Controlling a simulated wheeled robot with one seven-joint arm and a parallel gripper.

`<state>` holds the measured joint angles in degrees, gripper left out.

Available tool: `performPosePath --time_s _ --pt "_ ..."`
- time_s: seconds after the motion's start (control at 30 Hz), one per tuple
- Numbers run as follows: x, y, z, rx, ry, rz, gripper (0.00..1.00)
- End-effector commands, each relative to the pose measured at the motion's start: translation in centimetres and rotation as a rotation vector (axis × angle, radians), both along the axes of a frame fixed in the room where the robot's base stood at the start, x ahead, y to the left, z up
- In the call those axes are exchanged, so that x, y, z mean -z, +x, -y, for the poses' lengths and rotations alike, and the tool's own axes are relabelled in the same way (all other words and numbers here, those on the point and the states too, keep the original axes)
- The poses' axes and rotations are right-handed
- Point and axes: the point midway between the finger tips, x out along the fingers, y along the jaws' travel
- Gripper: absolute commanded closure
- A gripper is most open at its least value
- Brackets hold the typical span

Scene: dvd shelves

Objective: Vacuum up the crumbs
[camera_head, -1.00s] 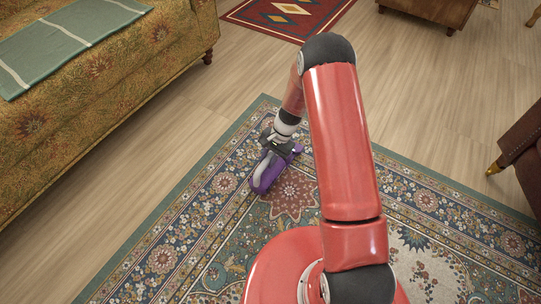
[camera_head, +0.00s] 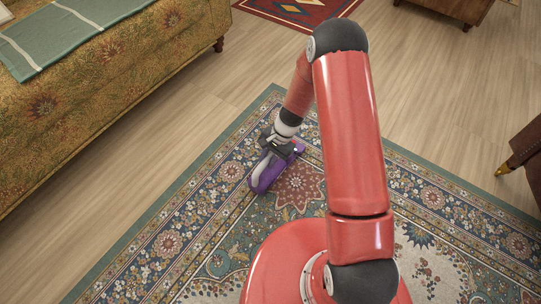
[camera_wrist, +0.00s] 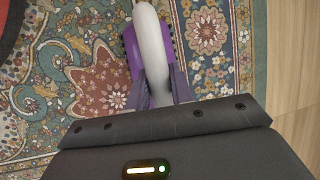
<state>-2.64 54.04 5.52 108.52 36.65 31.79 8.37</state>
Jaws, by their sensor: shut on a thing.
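A purple and grey handheld vacuum (camera_head: 264,172) is in my gripper (camera_head: 274,141), low over the patterned rug (camera_head: 222,262) in the head view. In the wrist view, my gripper (camera_wrist: 154,90) has its two fingers on either side of the vacuum's pale grey handle (camera_wrist: 151,45), with the purple body (camera_wrist: 132,50) beside and below it. I cannot tell whether the vacuum touches the rug. No crumbs can be made out against the rug's busy pattern.
A floral sofa (camera_head: 120,90) with a green striped throw (camera_head: 62,38) stands at the left. A red rug (camera_head: 300,10) and a wooden piece of furniture (camera_head: 455,8) are at the back. A dark brown chair (camera_head: 525,150) is at the right. Bare wood floor (camera_head: 440,90) lies between.

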Motion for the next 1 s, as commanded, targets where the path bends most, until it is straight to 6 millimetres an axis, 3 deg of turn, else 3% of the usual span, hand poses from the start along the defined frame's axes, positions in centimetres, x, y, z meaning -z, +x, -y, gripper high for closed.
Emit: performPosePath --time_s 0.13,1.0 --pt "-0.1 -0.6 -0.5 -0.001 0.001 0.000 1.00" --pt "-0.1 2.1 -3.8 -0.001 0.001 0.002 1.00"
